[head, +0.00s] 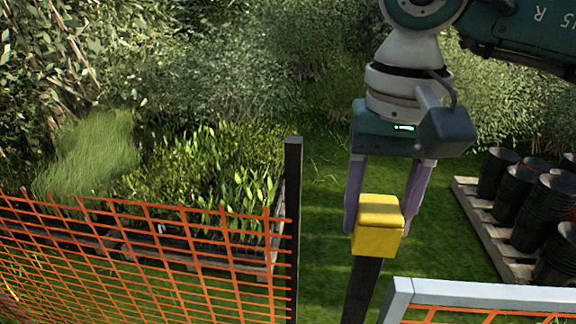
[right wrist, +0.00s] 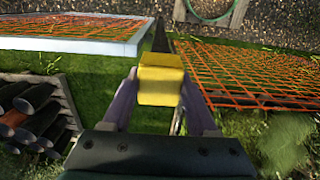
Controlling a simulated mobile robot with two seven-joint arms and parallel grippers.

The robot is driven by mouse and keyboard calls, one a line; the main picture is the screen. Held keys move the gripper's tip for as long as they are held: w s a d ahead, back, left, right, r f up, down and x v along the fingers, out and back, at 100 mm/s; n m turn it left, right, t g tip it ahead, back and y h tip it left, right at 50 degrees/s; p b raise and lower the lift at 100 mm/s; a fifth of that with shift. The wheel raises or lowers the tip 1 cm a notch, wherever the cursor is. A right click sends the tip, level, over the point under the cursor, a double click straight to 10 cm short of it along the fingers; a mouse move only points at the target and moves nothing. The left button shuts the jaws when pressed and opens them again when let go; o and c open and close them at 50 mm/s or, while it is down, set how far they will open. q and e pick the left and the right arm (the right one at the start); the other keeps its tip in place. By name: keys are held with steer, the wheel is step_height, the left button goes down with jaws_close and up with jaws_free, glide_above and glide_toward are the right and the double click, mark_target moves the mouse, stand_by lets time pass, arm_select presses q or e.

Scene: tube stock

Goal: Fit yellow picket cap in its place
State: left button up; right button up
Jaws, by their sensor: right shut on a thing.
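The yellow picket cap (head: 378,225) is a block with a rounded top, held between the two purple fingers of my right gripper (head: 385,205). The cap also shows between the fingers in the right wrist view (right wrist: 160,80). A dark picket (head: 365,290) runs down directly below the cap in the head view. The cap's underside and the picket's top are hidden, so I cannot tell whether the cap is seated on it or just above. Another dark, bare-topped picket (head: 292,220) stands upright to the left, at the end of the orange mesh. My left gripper is not in view.
Orange mesh fence (head: 150,250) fills the lower left, with trays of green seedlings (head: 235,195) behind it. A grey-framed mesh panel (head: 480,292) is at the lower right. Black pots (head: 515,200) stand on a pallet (head: 490,225) at right. Grass lies between.

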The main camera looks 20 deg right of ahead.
steer(key=o, duration=1.4)
steer(key=shift+r, duration=0.1)
steer(key=shift+w+r, duration=0.1)
steer(key=shift+r, duration=0.3)
step_height(320, 180, up, 8)
steer(key=b, duration=0.3)
steer(key=shift+r, duration=0.55)
